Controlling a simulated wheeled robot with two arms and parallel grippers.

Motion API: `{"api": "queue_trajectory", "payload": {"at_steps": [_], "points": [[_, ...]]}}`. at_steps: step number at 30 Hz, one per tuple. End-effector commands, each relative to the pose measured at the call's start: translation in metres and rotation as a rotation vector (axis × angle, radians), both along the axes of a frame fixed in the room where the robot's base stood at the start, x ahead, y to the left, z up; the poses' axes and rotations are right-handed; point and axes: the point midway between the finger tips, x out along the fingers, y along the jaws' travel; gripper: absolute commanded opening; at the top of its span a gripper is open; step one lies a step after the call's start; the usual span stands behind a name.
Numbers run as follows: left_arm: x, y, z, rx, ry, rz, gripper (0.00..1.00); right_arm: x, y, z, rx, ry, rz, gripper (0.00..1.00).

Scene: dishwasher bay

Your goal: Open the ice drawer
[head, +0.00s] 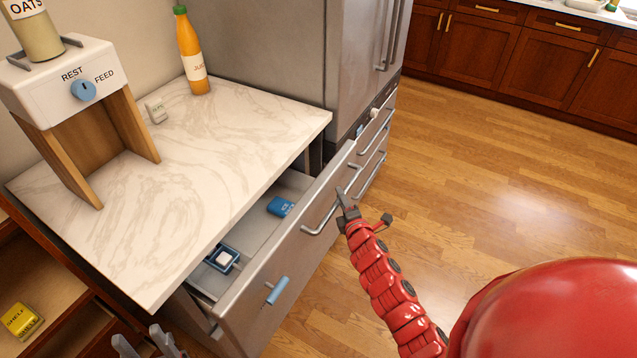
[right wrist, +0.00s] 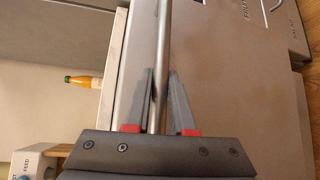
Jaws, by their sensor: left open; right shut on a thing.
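A steel-fronted drawer (head: 262,278) stands pulled out from under the marble counter, with its inside showing. It holds a blue packet (head: 280,207) and a small dark blue tray (head: 222,258) with a white block in it. My right gripper (head: 345,203) is at the far end of the drawer's steel bar handle (head: 318,220). In the right wrist view the bar (right wrist: 163,50) runs between the two fingers, and the gripper (right wrist: 160,98) is shut on it. My left gripper (head: 146,342) is open and empty at the bottom edge, left of the drawer.
A blue handle (head: 277,291) sits on the near part of the drawer front. More closed drawers (head: 374,150) with bar handles lie beyond, below the steel fridge (head: 270,50). The counter (head: 215,150) holds a juice bottle (head: 190,55) and a feeder. The wood floor to the right is clear.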

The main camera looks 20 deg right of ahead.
Motion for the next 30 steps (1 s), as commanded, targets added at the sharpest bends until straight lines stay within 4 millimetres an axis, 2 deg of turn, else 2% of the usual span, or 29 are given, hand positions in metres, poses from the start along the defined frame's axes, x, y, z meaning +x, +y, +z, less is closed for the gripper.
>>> {"api": "queue_trajectory", "payload": {"at_steps": [1,9,18,24,30], "points": [[0.000,0.000,0.004,0.000,0.000,0.000,0.50,-0.013,-0.011,-0.001,-0.003,0.008,-0.005,0.00],[0.000,0.000,0.013,0.000,0.000,0.000,0.50,-0.074,-0.059,-0.003,-0.002,0.010,-0.010,0.00],[0.000,0.000,0.022,0.000,0.000,0.000,0.50,-0.131,-0.103,-0.002,0.001,0.008,-0.010,0.00],[0.000,0.000,0.025,0.000,0.000,0.000,0.50,-0.154,-0.121,-0.001,0.002,0.002,-0.006,0.00],[0.000,0.000,0.027,0.000,0.000,0.000,0.50,-0.166,-0.132,-0.001,-0.001,0.001,-0.005,0.00]]}}
